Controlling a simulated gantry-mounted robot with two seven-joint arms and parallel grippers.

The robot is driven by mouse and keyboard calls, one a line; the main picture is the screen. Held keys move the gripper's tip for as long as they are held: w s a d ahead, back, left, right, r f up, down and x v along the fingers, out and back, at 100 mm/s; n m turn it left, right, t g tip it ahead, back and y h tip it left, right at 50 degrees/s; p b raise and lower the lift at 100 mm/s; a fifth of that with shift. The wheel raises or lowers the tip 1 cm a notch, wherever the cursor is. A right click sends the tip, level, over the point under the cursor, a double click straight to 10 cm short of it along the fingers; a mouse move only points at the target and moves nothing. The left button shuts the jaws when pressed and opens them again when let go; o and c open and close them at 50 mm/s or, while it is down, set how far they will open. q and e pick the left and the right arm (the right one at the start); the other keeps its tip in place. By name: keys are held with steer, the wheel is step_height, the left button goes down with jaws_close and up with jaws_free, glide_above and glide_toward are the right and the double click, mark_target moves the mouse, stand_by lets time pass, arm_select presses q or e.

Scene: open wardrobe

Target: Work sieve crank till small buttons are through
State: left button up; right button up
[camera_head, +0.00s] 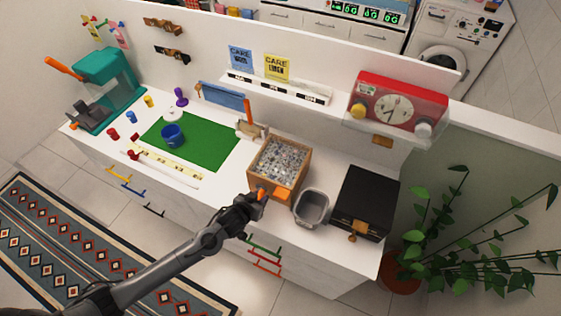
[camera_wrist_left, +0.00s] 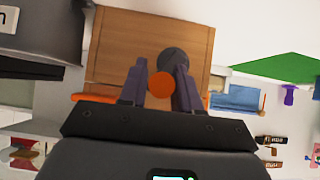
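The sieve is a wooden box (camera_head: 307,160) on the white counter, filled with many small grey and pale buttons (camera_head: 281,160). My left gripper (camera_head: 257,201) is at the box's front. In the left wrist view, the crank's round orange knob (camera_wrist_left: 160,84) sits between my two fingers, which appear to touch it on both sides. A dark round hub (camera_wrist_left: 173,59) shows just behind it, against the wooden wall (camera_wrist_left: 125,45). Button sizes cannot be told. My right gripper is not in view.
A grey open bin (camera_head: 312,207) stands right of the sieve, then a black box (camera_head: 366,203). A green mat (camera_head: 205,146) with a blue cup (camera_head: 173,135) lies left. A red clock unit (camera_head: 397,103) is at the back right.

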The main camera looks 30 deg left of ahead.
arm_select(q)
steer(key=shift+a+r, duration=0.1)
steer(key=shift+s+a+p, duration=0.15)
steer(key=shift+a+p, duration=0.85)
steer(key=shift+a, duration=1.5)
steer(key=shift+d, duration=0.1)
steer(key=shift+o, duration=0.2)
steer(key=shift+d+r, duration=0.1)
steer(key=shift+d, duration=0.7)
steer(key=o, duration=0.3)
steer(key=d, duration=0.2)
steer(key=shift+d, duration=0.35)
steer(key=shift+d+f+p, duration=0.2)
steer(key=shift+d+p, duration=0.1)
steer(key=shift+d, duration=0.1)
steer(key=c, duration=0.3)
steer(key=shift+c, duration=0.2)
steer(key=shift+a, duration=0.1)
